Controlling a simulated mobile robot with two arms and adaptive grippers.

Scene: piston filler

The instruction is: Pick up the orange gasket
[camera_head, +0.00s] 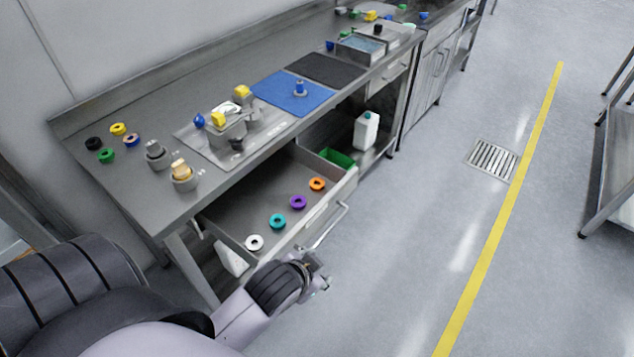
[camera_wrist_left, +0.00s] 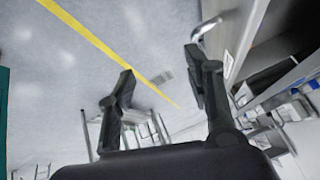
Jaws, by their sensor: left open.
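The orange gasket (camera_head: 317,184) is a small ring lying flat in the open drawer (camera_head: 240,205), the farthest of a row of rings. My left gripper (camera_head: 318,275) is in front of the drawer, near its handle, apart from the gasket. In the left wrist view my left gripper (camera_wrist_left: 160,90) is open with nothing between its fingers. The gasket is not visible in the left wrist view. My right gripper is not in view.
The drawer handle (camera_head: 328,226) sticks out in front. The bench top (camera_head: 130,170) above holds filler parts.

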